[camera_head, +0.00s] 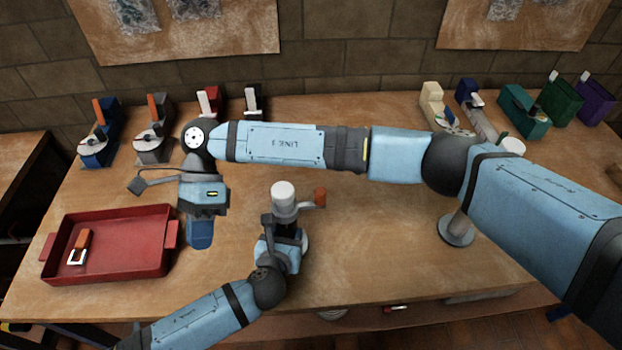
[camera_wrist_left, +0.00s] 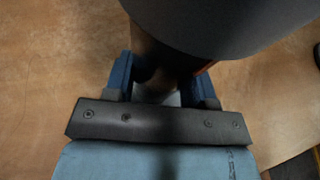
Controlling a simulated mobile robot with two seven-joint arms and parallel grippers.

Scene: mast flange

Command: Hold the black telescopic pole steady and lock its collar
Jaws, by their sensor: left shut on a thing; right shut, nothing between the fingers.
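The telescopic pole stands upright near the middle of the bench, with a white top (camera_head: 283,189) and a black section (camera_head: 288,227) below. Its grey collar (camera_head: 285,209) has an orange-tipped lever (camera_head: 319,197) sticking out to the right. My left gripper (camera_head: 283,240) is shut on the pole below the collar. In the left wrist view its blue fingers (camera_wrist_left: 162,82) sit under a large dark rounded part, which hides much of the grip. My right gripper (camera_head: 200,236) is shut and empty, left of the pole and apart from it.
A red tray (camera_head: 112,274) at left holds an orange-and-white piece (camera_head: 79,247). Several coloured devices line the back, including a blue one (camera_head: 99,135) and a teal one (camera_head: 524,110). Another round-based stand (camera_head: 457,231) is partly behind my right arm.

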